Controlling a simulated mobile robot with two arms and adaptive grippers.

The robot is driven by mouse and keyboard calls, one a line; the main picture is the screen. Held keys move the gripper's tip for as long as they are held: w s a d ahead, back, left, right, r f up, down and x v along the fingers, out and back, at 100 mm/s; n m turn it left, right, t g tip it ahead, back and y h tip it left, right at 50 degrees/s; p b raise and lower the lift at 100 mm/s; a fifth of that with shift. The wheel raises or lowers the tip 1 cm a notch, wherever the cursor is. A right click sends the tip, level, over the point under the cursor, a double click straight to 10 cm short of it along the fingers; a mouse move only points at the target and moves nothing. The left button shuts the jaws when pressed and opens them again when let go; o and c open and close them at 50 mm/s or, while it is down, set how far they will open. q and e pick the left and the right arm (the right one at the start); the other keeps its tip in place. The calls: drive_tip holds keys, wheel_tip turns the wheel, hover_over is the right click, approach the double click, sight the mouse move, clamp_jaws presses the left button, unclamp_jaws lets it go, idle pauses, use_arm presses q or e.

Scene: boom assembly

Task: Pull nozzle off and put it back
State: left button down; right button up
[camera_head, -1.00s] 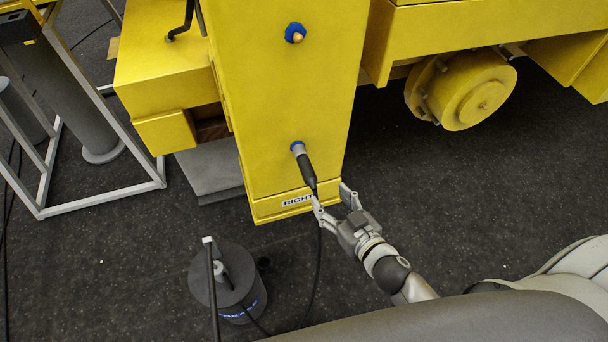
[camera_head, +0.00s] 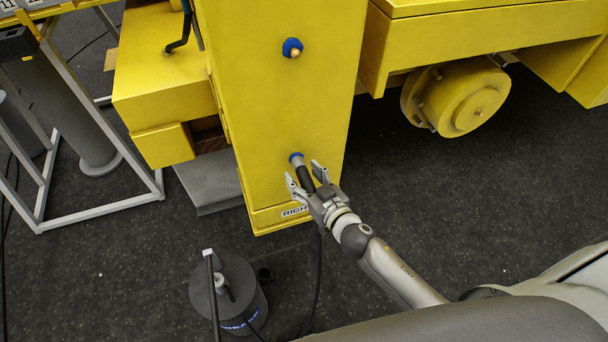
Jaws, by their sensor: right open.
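The nozzle (camera_head: 306,177) is a dark handle with a grey collar, seated at the lower blue-ringed port (camera_head: 296,157) on the yellow boom face (camera_head: 275,105). A black hose hangs from it to the floor. My right gripper (camera_head: 304,177) is open, with its fingers on either side of the nozzle's handle. Whether they touch it cannot be told. The gripper hides the nozzle's lower end. My left gripper is not in view.
A second blue-ringed port (camera_head: 292,48) is higher on the boom face. A dark round canister (camera_head: 228,290) with an upright rod stands on the floor at lower left. A grey metal frame (camera_head: 100,213) stands at left. A yellow wheel hub (camera_head: 457,97) is at right. Dark floor is free at right.

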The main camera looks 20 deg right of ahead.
drive_tip(key=shift+w+a, duration=0.1)
drive_tip(key=shift+w, duration=0.2)
drive_tip(key=shift+c, duration=0.4)
drive_tip(key=c, duration=1.1)
